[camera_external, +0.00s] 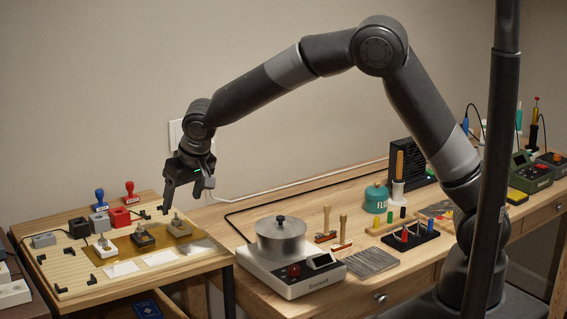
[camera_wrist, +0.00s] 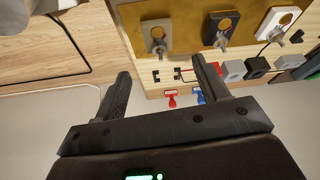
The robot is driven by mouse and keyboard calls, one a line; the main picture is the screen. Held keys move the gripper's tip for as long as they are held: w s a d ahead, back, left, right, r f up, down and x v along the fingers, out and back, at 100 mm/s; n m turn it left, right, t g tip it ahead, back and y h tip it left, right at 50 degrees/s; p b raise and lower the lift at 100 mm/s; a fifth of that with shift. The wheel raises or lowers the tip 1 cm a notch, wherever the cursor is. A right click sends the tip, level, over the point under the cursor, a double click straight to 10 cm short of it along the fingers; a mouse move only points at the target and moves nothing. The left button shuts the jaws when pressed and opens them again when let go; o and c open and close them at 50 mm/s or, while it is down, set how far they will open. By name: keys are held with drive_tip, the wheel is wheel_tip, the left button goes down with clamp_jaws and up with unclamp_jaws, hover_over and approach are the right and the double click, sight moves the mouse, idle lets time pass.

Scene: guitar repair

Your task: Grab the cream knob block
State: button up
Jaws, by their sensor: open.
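Three knob blocks with metal knobs stand in a row on the tan mat (camera_external: 205,246). The cream knob block (camera_external: 104,249) is the palest, at the left end; in the wrist view it is at the upper right (camera_wrist: 281,20). A black knob block (camera_external: 143,239) is in the middle, and a grey-beige knob block (camera_external: 180,230) is at the right end. My gripper (camera_external: 182,200) is open and empty, in the air above the right end of the row, apart from the cream block. In the wrist view its fingers (camera_wrist: 160,70) are spread with nothing between them.
A blue stamp (camera_external: 99,198) and a red stamp (camera_external: 130,191) stand behind the row, near a red box (camera_external: 119,217) and grey boxes. Pale cards (camera_external: 159,258) lie in front. A hotplate with a pot (camera_external: 281,240) stands on the bench to the right.

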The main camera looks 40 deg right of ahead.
sight(177, 218)
drive_tip(key=x, duration=0.8)
drive_tip(key=shift+w, duration=0.1)
drive_tip(key=shift+c, duration=0.5)
drive_tip(key=shift+r, duration=0.1)
drive_tip(key=c, duration=1)
